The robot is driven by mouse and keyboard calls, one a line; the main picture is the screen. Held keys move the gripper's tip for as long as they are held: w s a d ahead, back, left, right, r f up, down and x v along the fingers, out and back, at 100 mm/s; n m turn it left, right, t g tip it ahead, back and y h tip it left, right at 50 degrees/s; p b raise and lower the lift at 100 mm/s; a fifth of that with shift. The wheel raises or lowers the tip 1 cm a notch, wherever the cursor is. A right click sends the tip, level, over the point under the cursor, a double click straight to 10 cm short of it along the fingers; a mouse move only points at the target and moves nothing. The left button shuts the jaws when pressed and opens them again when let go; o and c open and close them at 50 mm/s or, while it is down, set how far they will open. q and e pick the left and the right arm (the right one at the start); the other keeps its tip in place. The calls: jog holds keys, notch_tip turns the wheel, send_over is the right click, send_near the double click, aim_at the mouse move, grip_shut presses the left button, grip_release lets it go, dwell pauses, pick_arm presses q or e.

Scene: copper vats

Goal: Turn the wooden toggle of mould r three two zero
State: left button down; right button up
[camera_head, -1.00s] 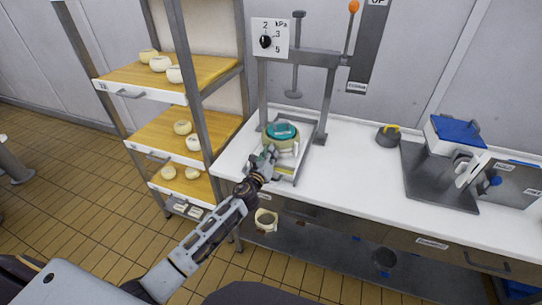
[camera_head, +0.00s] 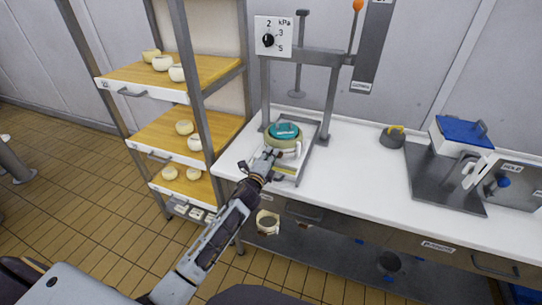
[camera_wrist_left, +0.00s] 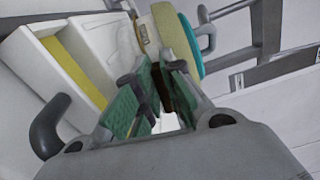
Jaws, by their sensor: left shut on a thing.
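The mould (camera_head: 284,143) is a round olive-cream pot with a teal top (camera_head: 286,130), standing on a tray under the press on the white counter. In the left wrist view the mould (camera_wrist_left: 175,38) is tilted at the top, with a small label on its side. My left gripper (camera_head: 271,155) is at the mould's near side. In the left wrist view its green-padded fingers (camera_wrist_left: 160,88) are shut on a narrow dark brown piece, apparently the wooden toggle (camera_wrist_left: 164,92). The fingers hide most of it. The mould's number is too small to read. My right gripper is out of view.
The press frame (camera_head: 310,58) with a pressure dial (camera_head: 268,40) stands over the mould. A shelf rack (camera_head: 180,100) with pale round cheeses is close on the left. A dark weight (camera_head: 392,138) and a blue-lidded box (camera_head: 462,132) stand to the right. The counter between is clear.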

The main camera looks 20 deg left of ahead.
pick_arm(q)
jog(key=shift+n, duration=0.7)
jog(key=c, duration=1.5)
grip_release()
jog(key=shift+c, duration=0.2)
jog(key=shift+f, duration=0.1)
jog(key=shift+s, duration=0.15)
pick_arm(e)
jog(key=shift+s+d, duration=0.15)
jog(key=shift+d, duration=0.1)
pick_arm(q)
jog(key=shift+s, duration=0.7)
jog(key=shift+s+a, duration=0.2)
jog(key=shift+s, duration=4.95)
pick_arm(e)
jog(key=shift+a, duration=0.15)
